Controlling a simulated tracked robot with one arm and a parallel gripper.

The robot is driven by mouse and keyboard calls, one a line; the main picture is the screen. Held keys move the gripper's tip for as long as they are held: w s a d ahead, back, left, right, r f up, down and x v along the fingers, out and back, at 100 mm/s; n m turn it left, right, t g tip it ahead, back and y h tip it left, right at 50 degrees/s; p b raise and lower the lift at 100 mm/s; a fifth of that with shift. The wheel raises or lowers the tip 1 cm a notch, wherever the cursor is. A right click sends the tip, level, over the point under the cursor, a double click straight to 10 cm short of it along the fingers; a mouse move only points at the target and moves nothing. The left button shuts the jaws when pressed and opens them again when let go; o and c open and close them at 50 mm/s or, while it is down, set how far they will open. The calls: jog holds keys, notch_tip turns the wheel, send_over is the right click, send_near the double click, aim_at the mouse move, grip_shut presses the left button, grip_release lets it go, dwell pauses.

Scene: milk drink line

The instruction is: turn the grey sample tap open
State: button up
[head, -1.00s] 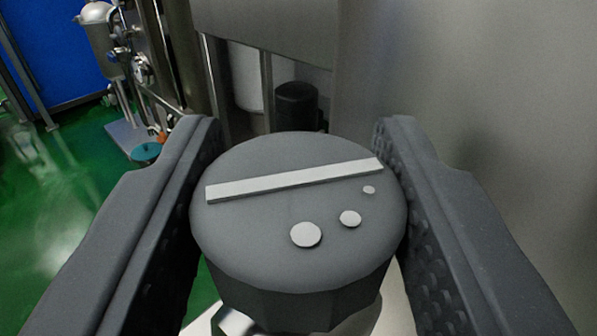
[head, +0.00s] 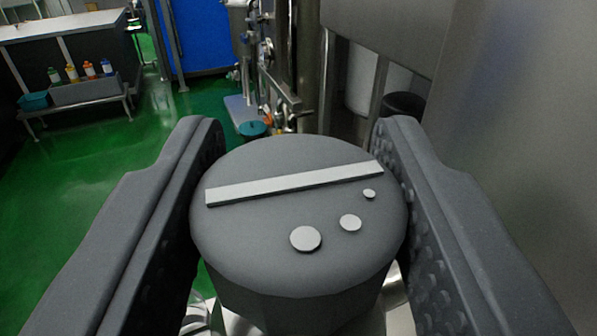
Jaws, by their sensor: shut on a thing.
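The grey sample tap (head: 290,225) is a round, faceted dark grey knob in the middle of the head view. Its top carries a raised pale bar, tilted slightly up to the right, and three pale dots of differing size. My gripper (head: 297,150) is shut on the knob, with one finger against its left side and one against its right. Shiny metal shows beneath the knob, mostly hidden by it.
A large steel vessel wall (head: 525,150) stands close on the right. Steel pipework (head: 290,60) and a teal-lidded item (head: 252,129) are behind. At the far left a bench (head: 60,25) stands over a shelf with several bottles (head: 72,72). Green floor (head: 100,170) is open on the left.

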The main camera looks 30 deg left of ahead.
jog(key=shift+r, duration=0.2)
jog(key=o, duration=1)
jog(key=shift+w, duration=0.1)
jog(key=shift+c, duration=0.2)
jog(key=shift+f, duration=0.1)
jog(key=shift+d, duration=0.1)
